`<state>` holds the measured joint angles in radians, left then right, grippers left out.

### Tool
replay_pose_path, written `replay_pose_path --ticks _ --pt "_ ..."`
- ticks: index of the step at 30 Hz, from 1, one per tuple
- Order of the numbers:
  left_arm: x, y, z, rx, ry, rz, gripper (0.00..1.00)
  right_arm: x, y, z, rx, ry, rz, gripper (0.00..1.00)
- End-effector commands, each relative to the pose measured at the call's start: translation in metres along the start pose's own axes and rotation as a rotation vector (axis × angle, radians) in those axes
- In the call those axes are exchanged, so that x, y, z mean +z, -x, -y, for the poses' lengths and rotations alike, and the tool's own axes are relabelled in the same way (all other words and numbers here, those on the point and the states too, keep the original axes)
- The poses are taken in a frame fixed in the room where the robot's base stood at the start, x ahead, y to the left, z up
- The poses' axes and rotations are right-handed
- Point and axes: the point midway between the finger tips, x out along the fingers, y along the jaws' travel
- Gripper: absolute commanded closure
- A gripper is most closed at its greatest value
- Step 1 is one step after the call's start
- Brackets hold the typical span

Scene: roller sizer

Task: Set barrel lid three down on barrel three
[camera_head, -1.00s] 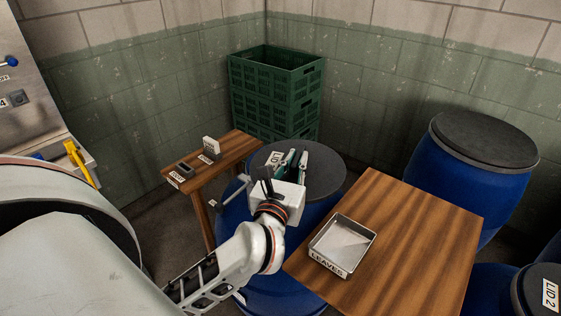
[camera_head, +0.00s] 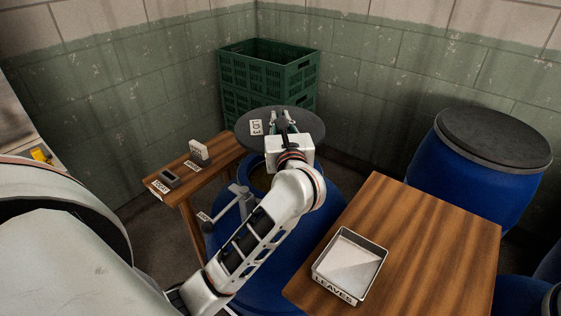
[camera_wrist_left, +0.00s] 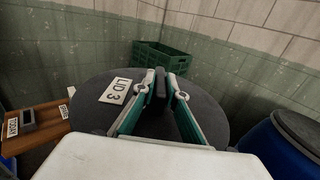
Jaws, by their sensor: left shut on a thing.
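Barrel lid three (camera_head: 310,130) is a dark grey disc with a white "LID 3" label; it also shows in the left wrist view (camera_wrist_left: 88,115). My left gripper (camera_head: 284,121) is shut on its dark upright handle, seen between the fingers (camera_wrist_left: 161,85) in the left wrist view. The lid is held up above and behind a blue barrel (camera_head: 330,205) at the centre. Part of that barrel's open rim shows below the lid; my arm hides much of the rest. No number shows on this barrel. My right gripper is out of view.
Green crates (camera_head: 268,75) stand in the corner behind the lid. A small wooden table (camera_head: 215,160) with small labelled items is at left. A wooden table (camera_head: 430,240) with a metal "LEAVES" tray (camera_head: 322,262) is at right, before a closed blue barrel (camera_head: 480,195).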

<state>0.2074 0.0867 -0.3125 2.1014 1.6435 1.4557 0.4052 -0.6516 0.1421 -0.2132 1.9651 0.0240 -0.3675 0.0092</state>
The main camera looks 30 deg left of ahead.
Motion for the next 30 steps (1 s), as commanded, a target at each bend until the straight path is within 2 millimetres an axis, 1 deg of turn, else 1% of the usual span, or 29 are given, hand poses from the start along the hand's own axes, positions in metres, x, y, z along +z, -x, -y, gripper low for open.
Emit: replay_pose_path --ticks 1,3,6,9,16,21,24,30 --pt "-0.014 0.0 -0.001 0.0 -0.008 0.002 1.0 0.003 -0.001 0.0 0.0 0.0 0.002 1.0" --pt "-0.031 0.0 0.0 -0.001 -0.007 0.002 1.0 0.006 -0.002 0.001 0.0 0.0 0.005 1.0" --pt "-0.052 0.0 -0.001 0.0 -0.007 0.003 1.0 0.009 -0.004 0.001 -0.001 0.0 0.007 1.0" --pt "-0.068 0.0 0.0 -0.001 -0.004 0.003 1.0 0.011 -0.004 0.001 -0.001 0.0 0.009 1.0" --pt "-0.085 0.0 0.0 -0.001 -0.002 0.005 1.0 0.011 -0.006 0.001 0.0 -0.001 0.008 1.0" --pt "-0.11 0.0 0.0 -0.001 -0.004 0.003 1.0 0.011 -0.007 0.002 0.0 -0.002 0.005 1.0" --pt "-0.12 0.0 0.0 -0.002 -0.002 0.004 1.0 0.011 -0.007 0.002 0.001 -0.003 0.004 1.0" --pt "-0.123 0.0 0.0 -0.002 0.001 0.005 1.0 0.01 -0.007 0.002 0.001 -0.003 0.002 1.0"
